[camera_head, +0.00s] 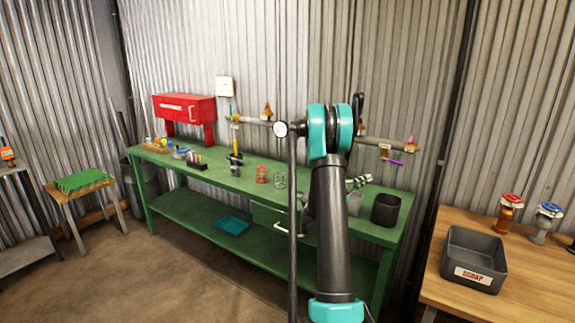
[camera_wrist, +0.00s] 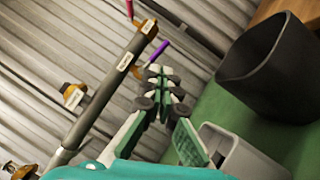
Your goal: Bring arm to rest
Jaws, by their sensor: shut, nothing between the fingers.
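My arm rises in the middle of the head view, bending at a teal joint in front of the green workbench (camera_head: 225,178). My gripper (camera_head: 366,180) shows small to the right of the arm, above the bench's right part. In the wrist view my gripper (camera_wrist: 163,72) has its fingers together with nothing between them. It is apart from the pipe and the containers. Part of my wrist is hidden behind the arm link in the head view.
A dark bin (camera_head: 385,210) and a grey container (camera_head: 354,204) stand below and beside my gripper. A wall pipe (camera_head: 378,143) with a purple piece (camera_head: 397,162) runs behind. A scrap tray (camera_head: 474,260) sits on the wooden table at right. Open floor lies at left front.

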